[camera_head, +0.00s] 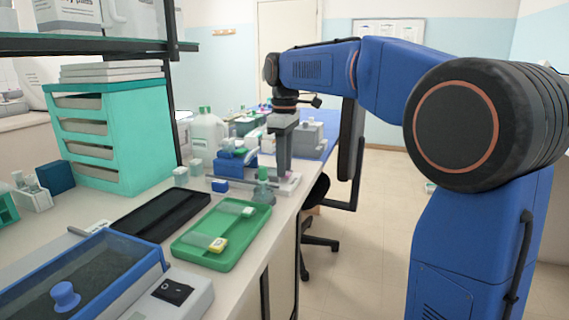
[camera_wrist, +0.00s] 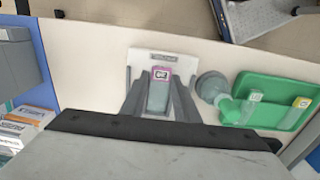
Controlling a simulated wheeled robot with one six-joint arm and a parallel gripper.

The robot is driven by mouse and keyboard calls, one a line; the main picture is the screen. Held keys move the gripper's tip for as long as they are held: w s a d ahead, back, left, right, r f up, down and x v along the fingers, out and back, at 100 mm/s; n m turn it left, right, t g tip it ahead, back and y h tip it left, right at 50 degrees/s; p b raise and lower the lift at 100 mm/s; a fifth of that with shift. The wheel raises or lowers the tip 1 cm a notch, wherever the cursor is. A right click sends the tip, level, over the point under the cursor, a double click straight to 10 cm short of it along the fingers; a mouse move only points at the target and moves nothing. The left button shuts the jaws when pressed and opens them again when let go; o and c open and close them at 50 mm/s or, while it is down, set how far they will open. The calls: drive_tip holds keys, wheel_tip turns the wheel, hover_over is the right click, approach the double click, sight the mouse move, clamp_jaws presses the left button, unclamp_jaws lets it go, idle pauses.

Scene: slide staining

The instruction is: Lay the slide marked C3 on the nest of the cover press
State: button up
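In the wrist view a slide with a magenta label (camera_wrist: 160,92) lies lengthwise between the two fingers of my gripper (camera_wrist: 160,82). The fingertips close in on its sides near the label. The label's small mark is too blurred to read surely. Beneath is a pale plate with a dark caption strip (camera_wrist: 165,57), apparently the cover press. I cannot tell whether the slide touches the plate. In the head view my gripper (camera_head: 282,165) points down over the press base (camera_head: 287,185) at the bench edge; the slide is hidden there.
A green tray (camera_head: 190,258) holds a yellow-labelled slide (camera_head: 217,245) and a pale-labelled slide (camera_head: 235,208). A flask (camera_head: 262,190) stands close to the press. A black tray (camera_head: 150,218), a blue-rimmed basin (camera_head: 80,275) and blue blocks (camera_head: 232,160) occupy the bench.

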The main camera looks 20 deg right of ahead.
drive_tip(key=shift+s+f, duration=0.1)
drive_tip(key=shift+f, duration=0.45)
wheel_tip(320, 180, up, 18)
drive_tip(key=shift+r, duration=0.25)
drive_tip(key=s+d+f+m+t, duration=0.2)
drive_tip(key=s+f+m, duration=0.3)
drive_tip(key=s+f, duration=1.1)
drive_tip(key=s+d+f+m+t, duration=0.2)
drive_tip(key=s+d+f+m, duration=0.3)
drive_tip(key=s+f, duration=1.2)
wheel_tip(320, 180, down, 4)
drive_tip(key=shift+s+r+m+t, duration=0.2)
drive_tip(key=shift+s+m+t, duration=0.1)
drive_tip(key=shift+m, duration=0.1)
